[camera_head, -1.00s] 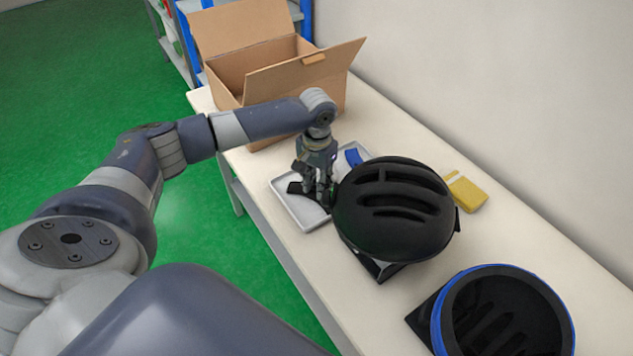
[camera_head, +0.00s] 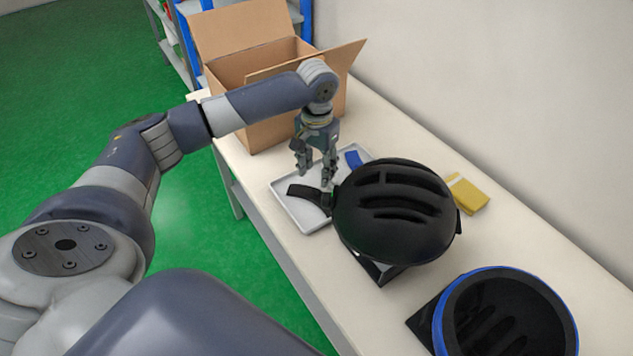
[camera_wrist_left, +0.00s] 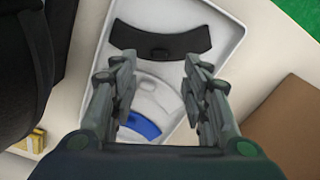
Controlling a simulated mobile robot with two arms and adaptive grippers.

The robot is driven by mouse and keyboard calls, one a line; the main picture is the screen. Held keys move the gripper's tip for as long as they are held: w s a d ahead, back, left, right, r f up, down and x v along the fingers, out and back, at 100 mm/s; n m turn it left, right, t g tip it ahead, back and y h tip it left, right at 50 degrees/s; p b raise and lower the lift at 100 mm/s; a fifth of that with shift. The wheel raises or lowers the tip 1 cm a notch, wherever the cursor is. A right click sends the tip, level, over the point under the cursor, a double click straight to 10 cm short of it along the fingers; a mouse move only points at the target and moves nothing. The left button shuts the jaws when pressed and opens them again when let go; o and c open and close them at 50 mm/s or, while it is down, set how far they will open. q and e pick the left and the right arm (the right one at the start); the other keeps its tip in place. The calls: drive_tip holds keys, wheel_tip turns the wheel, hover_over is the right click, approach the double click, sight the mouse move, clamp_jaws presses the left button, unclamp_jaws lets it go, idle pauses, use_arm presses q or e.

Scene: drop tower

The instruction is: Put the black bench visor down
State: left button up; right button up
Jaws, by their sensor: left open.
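The black visor (camera_head: 308,194) is a curved dark strip lying on the grey tray (camera_head: 296,215), near its front-left side. In the left wrist view the whole black visor (camera_wrist_left: 160,42) shows flat in the tray, beyond my fingertips. My left gripper (camera_head: 316,178) is open and empty above the tray, apart from the visor. In the left wrist view its fingers (camera_wrist_left: 158,68) are spread wide with nothing between them. My right gripper is not in view.
A blue visor (camera_head: 353,158) lies in the same tray. A black helmet (camera_head: 395,210) stands beside the tray, close to my gripper. An upturned blue-rimmed helmet (camera_head: 505,315), a yellow item (camera_head: 467,193) and an open cardboard box (camera_head: 262,130) are also on the table.

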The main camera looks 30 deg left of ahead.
use_arm(q)
wheel_tip(320, 180, up, 6)
drive_tip(key=shift+f, duration=0.15)
drive_tip(key=shift+s+f, duration=0.1)
idle(0.5)
